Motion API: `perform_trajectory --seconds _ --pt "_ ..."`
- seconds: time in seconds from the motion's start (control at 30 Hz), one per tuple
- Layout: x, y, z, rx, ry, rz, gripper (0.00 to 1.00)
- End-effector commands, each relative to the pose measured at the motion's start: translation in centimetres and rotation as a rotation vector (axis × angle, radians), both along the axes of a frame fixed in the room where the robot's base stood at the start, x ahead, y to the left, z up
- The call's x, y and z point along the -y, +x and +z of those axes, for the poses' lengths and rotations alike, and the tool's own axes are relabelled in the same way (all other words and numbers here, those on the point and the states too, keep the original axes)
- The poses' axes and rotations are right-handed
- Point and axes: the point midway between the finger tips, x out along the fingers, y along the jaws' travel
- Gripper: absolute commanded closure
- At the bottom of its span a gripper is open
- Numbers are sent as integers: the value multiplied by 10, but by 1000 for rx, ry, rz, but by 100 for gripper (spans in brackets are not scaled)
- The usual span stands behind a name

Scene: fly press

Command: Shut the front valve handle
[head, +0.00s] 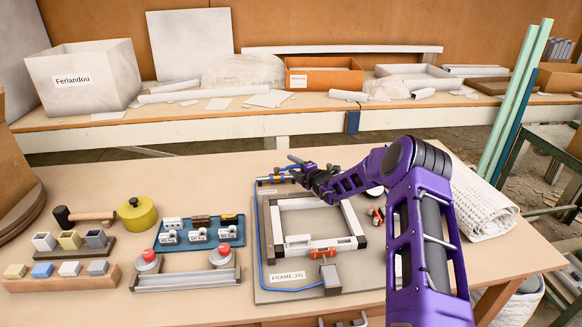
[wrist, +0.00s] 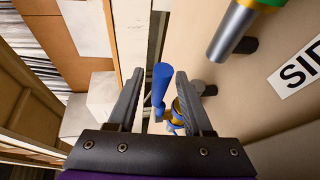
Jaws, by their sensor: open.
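My gripper (head: 302,173) is at the back edge of the frame jig (head: 262,285), mostly hidden by its own wrist. In the wrist view its two dark jaws (wrist: 159,74) are apart. A blue valve handle (wrist: 161,86) stands up in the gap between them. I see no clear contact with either jaw. A brass valve body (wrist: 179,110) lies just below the handle, partly behind the right jaw. In the head view, blue and brass fittings (head: 267,180) show left of my gripper. No label visible here tells me which valve is the front one.
A grey cylinder with a green and yellow end (wrist: 232,32) and a label starting "SID" (wrist: 301,75) lie right of the jaws. A pale square frame (head: 346,222) and red-handled clamp (head: 323,253) are on the jig. A blue tray (head: 201,243) stands left.

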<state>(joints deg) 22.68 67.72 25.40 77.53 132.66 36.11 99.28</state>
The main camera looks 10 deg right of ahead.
Motion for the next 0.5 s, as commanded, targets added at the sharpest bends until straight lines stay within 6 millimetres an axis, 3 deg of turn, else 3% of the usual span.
perform_trajectory --seconds 0.2,0.5 --pt "-6 14 -3 0 -1 0 50" --pt "-7 16 -4 -1 -1 0 50"
